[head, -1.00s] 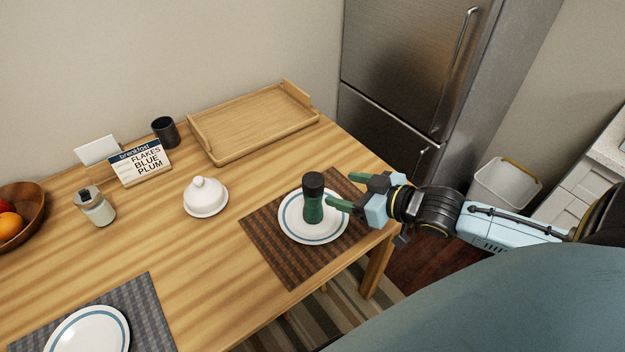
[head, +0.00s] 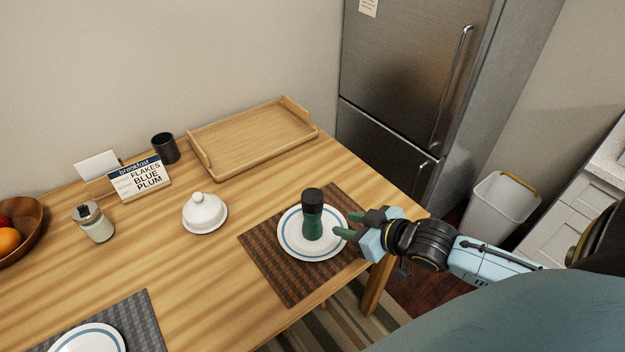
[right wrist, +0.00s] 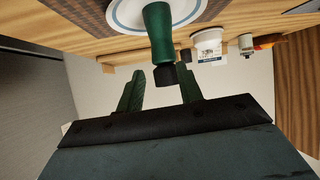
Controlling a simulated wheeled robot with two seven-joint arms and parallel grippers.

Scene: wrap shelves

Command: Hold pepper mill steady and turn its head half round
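The pepper mill (head: 312,219) has a green body and a black head. It stands upright on a white plate with a blue ring (head: 291,241) at the right end of the table. My right gripper (head: 346,224) is just right of the mill, its green fingers pointing at it. In the right wrist view the fingers (right wrist: 161,90) are spread apart with nothing between them, and the mill (right wrist: 159,38) shows beyond their tips. My left gripper is not in view.
A brown placemat (head: 275,266) lies under the plate. A white butter dish (head: 204,213), a sign (head: 140,178), a dark cup (head: 165,149), a jar (head: 95,224) and a wooden tray (head: 250,140) stand farther left and back. Bare table lies left of the mat.

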